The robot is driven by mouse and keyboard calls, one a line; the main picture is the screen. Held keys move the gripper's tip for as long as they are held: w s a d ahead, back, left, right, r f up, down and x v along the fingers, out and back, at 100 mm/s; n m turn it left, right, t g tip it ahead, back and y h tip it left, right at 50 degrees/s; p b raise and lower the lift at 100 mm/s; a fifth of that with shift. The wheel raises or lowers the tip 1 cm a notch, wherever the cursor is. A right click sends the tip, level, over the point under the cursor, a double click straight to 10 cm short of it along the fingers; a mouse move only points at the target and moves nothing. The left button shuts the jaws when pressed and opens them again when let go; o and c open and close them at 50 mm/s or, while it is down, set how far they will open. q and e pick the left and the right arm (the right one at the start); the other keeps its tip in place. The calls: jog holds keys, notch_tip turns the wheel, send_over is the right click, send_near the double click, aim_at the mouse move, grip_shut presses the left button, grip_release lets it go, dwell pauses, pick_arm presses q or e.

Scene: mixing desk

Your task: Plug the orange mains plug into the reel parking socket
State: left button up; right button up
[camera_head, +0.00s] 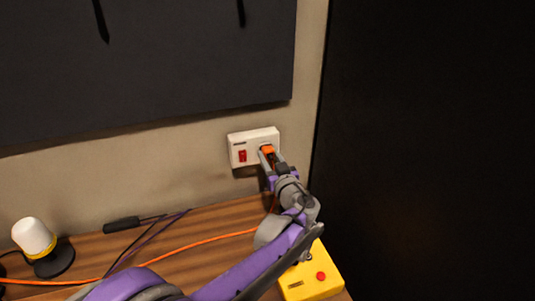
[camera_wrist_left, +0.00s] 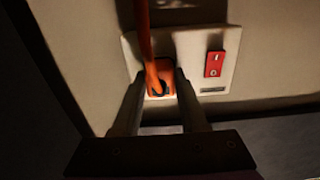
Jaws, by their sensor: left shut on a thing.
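The orange mains plug (camera_head: 267,149) is at the right half of a white wall socket plate (camera_head: 252,133) with a red switch. My left gripper (camera_head: 266,156) is shut on the plug. In the left wrist view, the plug (camera_wrist_left: 158,76) sits between the two fingers, up against the plate (camera_wrist_left: 228,44), and its orange cable runs upward. I cannot tell whether its pins are in the socket. A yellow box (camera_head: 322,288) with a red button, possibly the reel, stands on the desk, partly behind my left arm; no parking socket is identifiable. My right gripper is not in view.
The orange cable (camera_head: 210,243) crosses the wooden desk (camera_head: 218,217). A white lamp-like thing (camera_head: 33,236) on a black base stands at the left, near a black handle-like object (camera_head: 121,224) and dark cables. A dark panel (camera_head: 150,60) hangs above; a black surface (camera_head: 430,150) fills the right.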

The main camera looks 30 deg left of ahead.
aim_at(270, 157)
pick_arm(q)
grip_shut()
jog(key=shift+d, duration=0.1)
jog(key=shift+p+v, duration=0.45)
jog(key=shift+v, duration=2.5)
